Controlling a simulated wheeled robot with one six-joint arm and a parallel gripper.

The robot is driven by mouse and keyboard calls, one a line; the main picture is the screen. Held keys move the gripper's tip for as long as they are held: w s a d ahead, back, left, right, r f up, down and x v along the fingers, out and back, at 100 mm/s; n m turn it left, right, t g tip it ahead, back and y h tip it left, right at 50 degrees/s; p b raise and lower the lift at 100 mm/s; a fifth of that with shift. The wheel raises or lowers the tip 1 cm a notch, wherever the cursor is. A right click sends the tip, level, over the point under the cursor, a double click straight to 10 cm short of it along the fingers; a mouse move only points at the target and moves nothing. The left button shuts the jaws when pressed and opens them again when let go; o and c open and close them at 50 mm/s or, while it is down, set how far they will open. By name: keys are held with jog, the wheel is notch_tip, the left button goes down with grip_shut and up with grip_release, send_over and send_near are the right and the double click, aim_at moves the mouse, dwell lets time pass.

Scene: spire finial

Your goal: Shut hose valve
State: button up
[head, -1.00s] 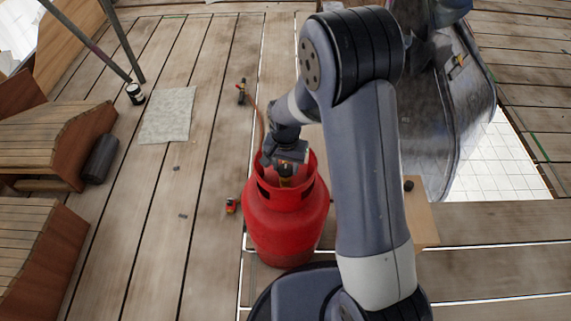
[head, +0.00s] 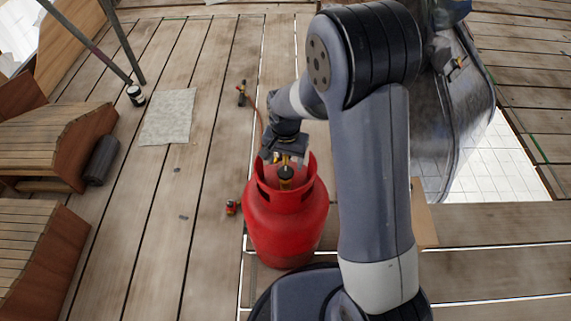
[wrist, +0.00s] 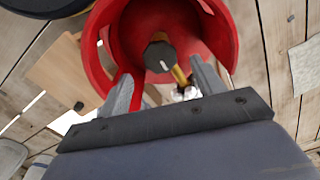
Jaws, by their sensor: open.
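The hose valve sits on top of a red gas cylinder (head: 287,222), inside its red collar. Its dark knob (head: 286,172) has a brass stem beside it. In the wrist view the knob (wrist: 160,55) is dark and many-sided with a pale mark, and a brass fitting (wrist: 181,77) is at its lower right. My gripper (head: 281,157) is at the collar's far side. In the wrist view the gripper (wrist: 165,82) is open, its fingers apart, with the knob beyond the fingertips and not between them. The hose runs behind the collar, partly hidden.
A small red-and-black item (head: 231,208) lies on the planks left of the cylinder. A torch-like tool (head: 241,93) lies farther back. A grey cloth (head: 167,116) lies at left. A wooden board (head: 424,215) is at right, partly behind my arm.

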aim_at(286, 171)
notch_tip(286, 171, up, 7)
jog(key=p, duration=0.1)
jog(key=shift+f, duration=0.15)
notch_tip(286, 171, down, 11)
jog(key=shift+b, duration=1.25)
jog(key=shift+r, duration=0.2)
